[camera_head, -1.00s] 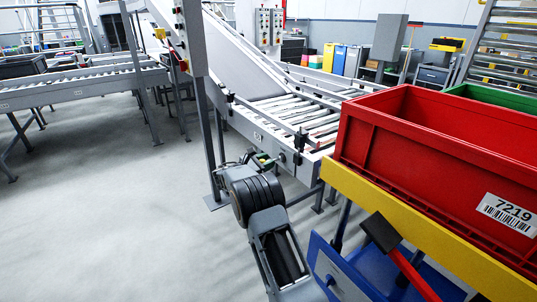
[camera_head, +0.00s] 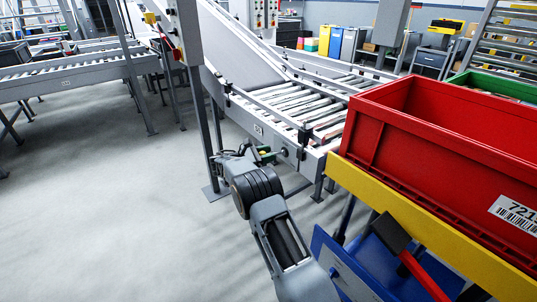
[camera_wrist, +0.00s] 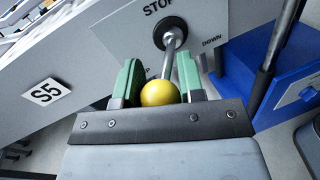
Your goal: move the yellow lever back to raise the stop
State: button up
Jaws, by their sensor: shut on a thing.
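The yellow lever shows in the wrist view as a round yellow ball knob (camera_wrist: 160,93) on a metal rod. The rod runs up to a black round pivot on a grey plate (camera_wrist: 120,38) marked STOP, with DOWN at the right and a partly hidden word at the left. The knob sits between the green fingers of my gripper (camera_wrist: 160,84), which is shut on it. In the head view my gripper (camera_head: 259,155) is beside the near end of the roller conveyor (camera_head: 300,112). The stop itself cannot be made out clearly.
A red crate (camera_head: 395,138) labelled with a barcode stands on a yellow-edged blue cart (camera_head: 345,270) at the right, close to my arm. A grey post (camera_head: 207,130) stands just left of my gripper. Grey floor (camera_head: 120,220) is open at the left.

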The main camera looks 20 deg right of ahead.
jog(key=o, duration=0.6)
jog(key=shift+a, duration=0.3)
jog(key=o, duration=0.3)
jog(key=shift+d, duration=0.25)
jog(key=a+p, duration=0.2)
jog(key=a, duration=1.1)
jog(key=shift+a, duration=0.4)
jog(key=shift+w, duration=0.1)
